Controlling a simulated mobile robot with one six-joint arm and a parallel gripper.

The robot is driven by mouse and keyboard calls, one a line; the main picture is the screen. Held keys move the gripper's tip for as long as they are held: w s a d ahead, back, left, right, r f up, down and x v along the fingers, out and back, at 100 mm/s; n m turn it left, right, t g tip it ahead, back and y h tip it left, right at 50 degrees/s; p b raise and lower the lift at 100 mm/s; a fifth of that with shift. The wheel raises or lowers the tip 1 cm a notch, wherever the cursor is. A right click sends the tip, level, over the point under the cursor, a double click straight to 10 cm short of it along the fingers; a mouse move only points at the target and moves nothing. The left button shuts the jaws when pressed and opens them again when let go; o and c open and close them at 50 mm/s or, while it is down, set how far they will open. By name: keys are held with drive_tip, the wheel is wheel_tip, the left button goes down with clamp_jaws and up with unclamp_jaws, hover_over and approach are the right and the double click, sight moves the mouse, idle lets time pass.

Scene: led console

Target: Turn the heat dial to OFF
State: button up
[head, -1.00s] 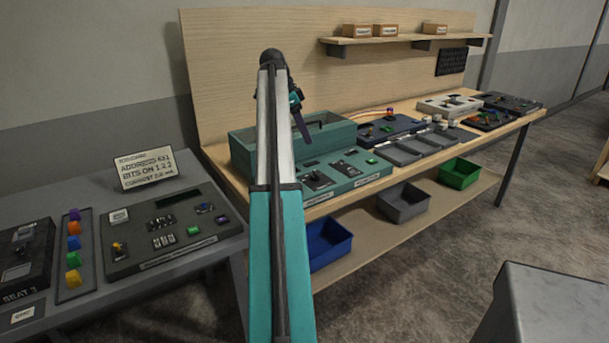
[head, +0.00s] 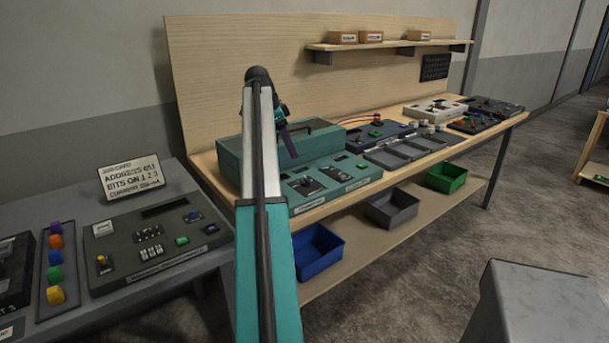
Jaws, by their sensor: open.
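My gripper (head: 287,135) is at the end of my raised teal and grey arm. It is small, dark and partly hidden by the arm, with its jaws apart and nothing seen in it. It appears in front of the teal console (head: 352,174) on the wooden bench, seemingly above it.
A grey desk at the left holds another panel (head: 155,240), a row of coloured knobs (head: 56,265) and a card (head: 131,180). More consoles (head: 378,131) stand along the wooden bench. Blue (head: 318,251), grey (head: 391,208) and green (head: 446,177) bins sit below.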

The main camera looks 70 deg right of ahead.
sight(305, 178)
drive_tip(key=p+x, duration=0.1)
drive_tip(key=x, duration=1.1)
drive_tip(key=shift+s+f+p, duration=0.1)
drive_tip(key=shift+f+p, duration=0.05)
drive_tip(key=shift+p, duration=0.2)
drive_tip(key=c, duration=1)
